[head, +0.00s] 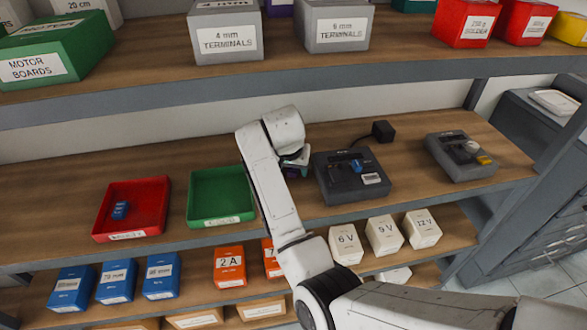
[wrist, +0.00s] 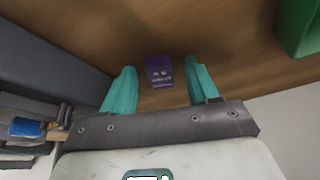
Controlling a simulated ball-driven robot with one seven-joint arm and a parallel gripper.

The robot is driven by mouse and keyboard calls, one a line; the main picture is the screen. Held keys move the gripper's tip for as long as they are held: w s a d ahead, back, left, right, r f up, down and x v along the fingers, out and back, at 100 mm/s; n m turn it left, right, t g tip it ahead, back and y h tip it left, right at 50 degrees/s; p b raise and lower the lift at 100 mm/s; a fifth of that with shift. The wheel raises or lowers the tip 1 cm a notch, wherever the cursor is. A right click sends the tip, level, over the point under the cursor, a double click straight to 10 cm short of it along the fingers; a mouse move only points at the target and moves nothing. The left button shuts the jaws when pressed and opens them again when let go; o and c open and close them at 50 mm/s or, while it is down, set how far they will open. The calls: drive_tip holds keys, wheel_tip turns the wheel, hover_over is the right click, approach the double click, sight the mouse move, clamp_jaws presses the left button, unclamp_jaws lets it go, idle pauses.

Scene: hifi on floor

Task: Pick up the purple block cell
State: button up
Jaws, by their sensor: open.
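The purple block cell (wrist: 158,71) lies on the wooden shelf in the wrist view, with small pale markings on its face. My gripper (wrist: 160,65) is open, with one teal finger on each side of the block in the picture. Gaps show between the block and both fingers, and nothing is held. In the head view my gripper (head: 292,168) is low over the middle shelf, between the green tray (head: 222,191) and a dark device (head: 345,185). The block cannot be made out there; my arm covers that area.
A red tray (head: 155,222) holding blue cells (head: 120,210) is at left. The dark device carries a blue cell (head: 357,166); a second device (head: 460,148) with a yellow part stands right. The upper shelf edge (head: 150,95) runs above. Labelled boxes fill the shelf below.

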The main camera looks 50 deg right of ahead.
clamp_jaws()
idle(0.4)
drive_tip(key=shift+r, duration=0.1)
